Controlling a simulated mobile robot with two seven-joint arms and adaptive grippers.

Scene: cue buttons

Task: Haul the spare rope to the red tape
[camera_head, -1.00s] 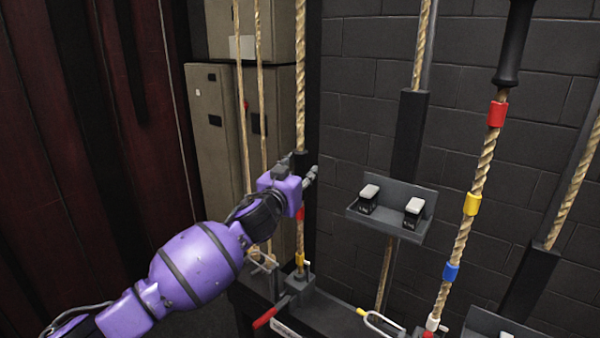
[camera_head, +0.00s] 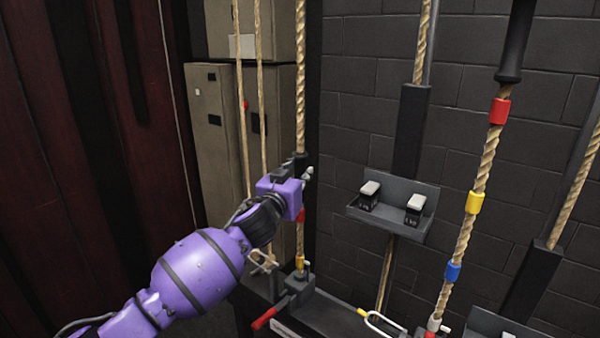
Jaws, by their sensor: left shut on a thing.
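My left gripper (camera_head: 304,169) is shut around the rope (camera_head: 300,90) that hangs in front of the cabinet's right edge, at a short black sleeve (camera_head: 301,157) on it. The fingers hide part of the sleeve and rope. Below the gripper, this rope carries a red tape (camera_head: 300,215) and a yellow tape (camera_head: 300,262), then enters a rope lock (camera_head: 296,287) with a red-tipped lever (camera_head: 264,318). A thicker rope (camera_head: 488,155) at right has its own red tape (camera_head: 500,111) under a black grip. No label shows which rope is the spare. My right gripper is not in view.
The right rope also has yellow (camera_head: 474,203) and blue (camera_head: 452,271) tapes. A grey shelf (camera_head: 392,227) with two white-topped buttons stands between the ropes. Thin ropes (camera_head: 242,140) hang left of the gripper, before a beige cabinet (camera_head: 208,130). A dark red curtain (camera_head: 90,150) fills the left.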

